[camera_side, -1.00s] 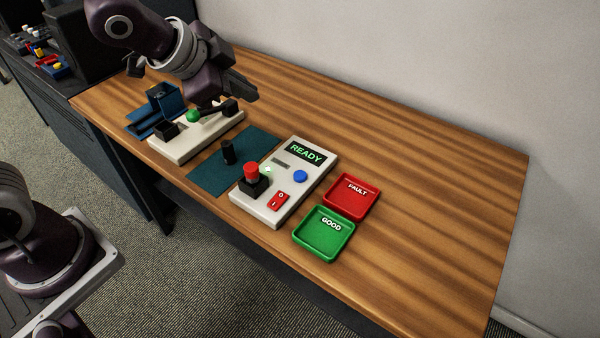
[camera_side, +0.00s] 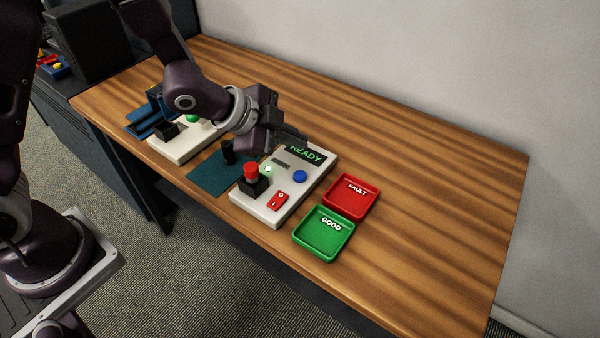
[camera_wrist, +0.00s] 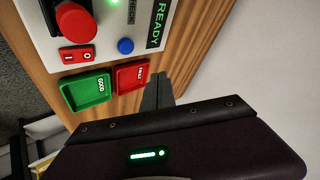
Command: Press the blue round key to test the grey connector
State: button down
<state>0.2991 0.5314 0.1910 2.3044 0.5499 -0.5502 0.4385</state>
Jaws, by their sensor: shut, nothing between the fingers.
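The blue round key (camera_side: 300,176) is on the cream tester panel (camera_side: 262,208), below a screen (camera_side: 307,155) that reads READY in green. The key also shows in the wrist view (camera_wrist: 125,46), uncovered. My gripper (camera_side: 298,138) is shut and empty, above the back left part of the panel, apart from the key. In the wrist view its fingers (camera_wrist: 158,92) are together, with the key up and left of them. A red-topped part (camera_side: 251,170) on a black block stands at the panel's left. I cannot make out a grey connector.
A red FAULT tray (camera_side: 351,213) and a green GOOD tray (camera_side: 313,252) lie right of the panel. A red switch (camera_side: 278,201) is near the key. A black upright part (camera_side: 228,151) stands on a teal mat (camera_side: 207,179). The table's right side is clear.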

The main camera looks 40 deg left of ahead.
aim_at(296, 176)
jog(key=shift+f, duration=3.1)
jog(key=shift+f, duration=0.1)
jog(key=shift+f, duration=0.3)
jog(key=shift+f, duration=0.45)
jog(key=shift+r, duration=0.85)
jog(key=shift+r, duration=2.5)
